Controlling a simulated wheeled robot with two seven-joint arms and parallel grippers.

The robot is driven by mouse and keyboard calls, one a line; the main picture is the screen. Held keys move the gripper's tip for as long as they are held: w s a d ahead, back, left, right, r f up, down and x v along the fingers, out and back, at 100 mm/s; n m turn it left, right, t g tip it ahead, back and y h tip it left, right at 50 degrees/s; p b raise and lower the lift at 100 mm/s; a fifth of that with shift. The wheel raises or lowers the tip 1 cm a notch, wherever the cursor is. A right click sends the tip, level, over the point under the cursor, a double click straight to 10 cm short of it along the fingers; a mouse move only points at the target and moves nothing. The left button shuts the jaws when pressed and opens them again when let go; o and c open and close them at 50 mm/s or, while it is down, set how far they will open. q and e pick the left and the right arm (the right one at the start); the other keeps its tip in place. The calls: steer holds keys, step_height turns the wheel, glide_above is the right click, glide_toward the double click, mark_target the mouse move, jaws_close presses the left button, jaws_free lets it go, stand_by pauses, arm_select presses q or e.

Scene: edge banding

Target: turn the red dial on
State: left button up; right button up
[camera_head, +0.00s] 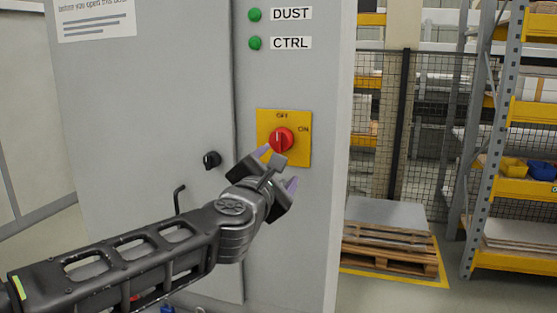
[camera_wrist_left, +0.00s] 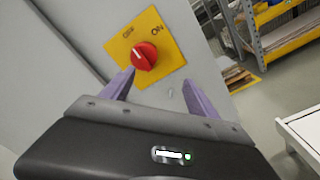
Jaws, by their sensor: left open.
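The red dial (camera_head: 281,140) sits on a yellow plate (camera_head: 303,152) on the grey cabinet front. The plate reads OFF at the top and ON at the right. The dial's pale mark points up towards OFF. My left gripper (camera_head: 278,169) is just below the dial in the head view, open and empty. In the left wrist view the dial (camera_wrist_left: 144,56) lies ahead of the purple fingers, nearer the left finger; the gripper (camera_wrist_left: 160,85) appears apart from it. My right gripper is in neither view.
A black knob (camera_head: 211,160) and a black handle (camera_head: 179,198) are on the cabinet door, left of the dial. Green lamps (camera_head: 254,28) are above. A mesh fence, a pallet (camera_head: 390,246) and a shelf rack (camera_head: 500,140) stand to the right.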

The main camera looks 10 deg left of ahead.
mark_target(279, 142)
arm_select(q)
steer(key=r+n, duration=0.1)
steer(key=n, duration=0.1)
steer(key=r+n, duration=0.1)
steer(key=n, duration=0.1)
steer(key=s+a+r+n, duration=0.1)
steer(key=n, duration=0.2)
steer(key=shift+r+y, duration=0.25)
steer(key=shift+y, duration=0.15)
steer(key=shift+w, duration=0.2)
steer(key=w+p, duration=0.1)
steer(key=w, duration=0.6)
steer(key=shift+w+a, duration=0.1)
steer(key=shift+w, duration=0.25)
steer(key=c, duration=1.4)
